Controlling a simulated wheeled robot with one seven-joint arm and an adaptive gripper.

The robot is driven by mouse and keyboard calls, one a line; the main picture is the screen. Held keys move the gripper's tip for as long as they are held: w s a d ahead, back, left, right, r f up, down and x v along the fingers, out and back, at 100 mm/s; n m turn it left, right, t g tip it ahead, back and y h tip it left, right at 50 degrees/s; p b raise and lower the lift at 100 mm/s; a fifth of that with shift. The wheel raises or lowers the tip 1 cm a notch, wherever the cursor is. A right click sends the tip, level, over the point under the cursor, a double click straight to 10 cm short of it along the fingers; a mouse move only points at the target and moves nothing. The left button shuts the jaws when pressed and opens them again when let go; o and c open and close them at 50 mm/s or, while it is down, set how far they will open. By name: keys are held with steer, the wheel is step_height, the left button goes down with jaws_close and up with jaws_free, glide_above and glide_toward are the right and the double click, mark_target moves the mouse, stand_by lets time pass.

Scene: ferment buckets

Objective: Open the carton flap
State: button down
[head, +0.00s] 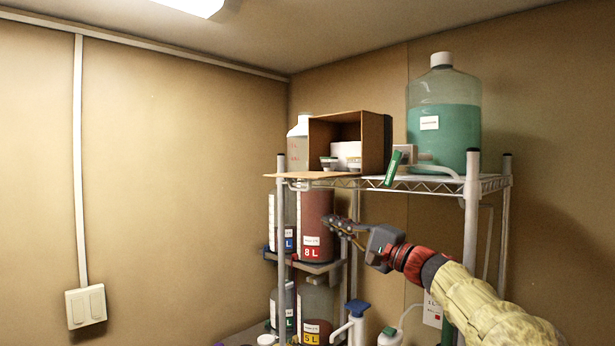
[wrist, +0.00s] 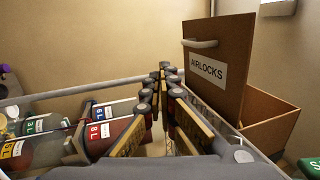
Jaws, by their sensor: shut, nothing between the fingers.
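The brown carton (head: 375,135) sits on the top shelf with its front side open, showing a white box and small jars inside. Its flap (head: 300,175) is folded down and sticks out level past the shelf's front edge. In the wrist view the flap (wrist: 215,75) shows its outer face, with an AIRLOCKS label and a pale handle (wrist: 201,43). The carton's open body (wrist: 270,130) lies beyond it. My gripper (head: 332,224) is below the flap, in front of the rack. Its fingers (wrist: 166,75) are shut and empty, apart from the handle.
A large bottle of green liquid (head: 443,125) stands right of the carton, with a green-tagged tap in front. Rack posts (head: 472,215) flank the shelves. The space left of the rack is clear.

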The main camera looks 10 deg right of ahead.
steer(key=s+f+m+p, duration=0.2)
steer(key=s+m+p, duration=0.2)
steer(key=m+p, duration=0.95)
steer(key=w+a+r+m+p, duration=0.1)
steer(key=w+a+r, duration=0.5)
steer(key=w, duration=0.1)
steer(key=shift+m, duration=0.35)
steer(key=shift+a+r, duration=0.1)
steer(key=shift+r, duration=0.05)
